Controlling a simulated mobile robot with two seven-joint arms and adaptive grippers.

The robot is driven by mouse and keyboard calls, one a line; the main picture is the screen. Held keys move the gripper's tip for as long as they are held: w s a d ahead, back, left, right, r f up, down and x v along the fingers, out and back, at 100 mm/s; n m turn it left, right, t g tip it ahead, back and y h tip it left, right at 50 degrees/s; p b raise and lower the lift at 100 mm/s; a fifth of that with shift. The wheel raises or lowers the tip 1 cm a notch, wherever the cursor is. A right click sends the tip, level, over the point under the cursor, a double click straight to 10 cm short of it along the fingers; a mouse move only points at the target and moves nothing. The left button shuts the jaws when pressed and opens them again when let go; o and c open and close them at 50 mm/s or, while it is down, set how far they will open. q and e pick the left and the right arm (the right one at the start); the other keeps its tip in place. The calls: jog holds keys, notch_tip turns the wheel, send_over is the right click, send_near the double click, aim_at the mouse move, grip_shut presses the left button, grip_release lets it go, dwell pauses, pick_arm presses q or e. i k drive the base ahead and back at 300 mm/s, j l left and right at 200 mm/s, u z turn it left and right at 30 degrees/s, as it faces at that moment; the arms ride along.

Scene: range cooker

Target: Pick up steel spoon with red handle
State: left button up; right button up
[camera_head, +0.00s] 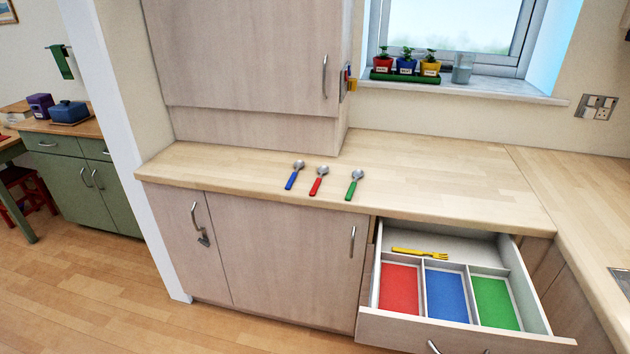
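Three steel spoons lie in a row on the wooden counter, near its front edge, in the head view. The steel spoon with red handle (317,183) is the middle one. Its bowl points to the back and its handle points to the front edge. The spoon with blue handle (293,177) lies to its left and the spoon with green handle (354,185) to its right, each apart from it. Neither of my grippers shows in the view.
An open drawer (455,333) sticks out at the lower right, with red, blue and green compartments and a yellow fork (420,253) in the back compartment. A wall cupboard (240,60) stands over the counter's left part. The counter (440,170) is clear right of the spoons.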

aim_at(323, 169)
jog(key=z, duration=0.95)
jog(key=i+j+z, duration=0.25)
jog(key=j+z, duration=0.25)
jog(key=j, duration=0.15)
jog(key=i, duration=0.05)
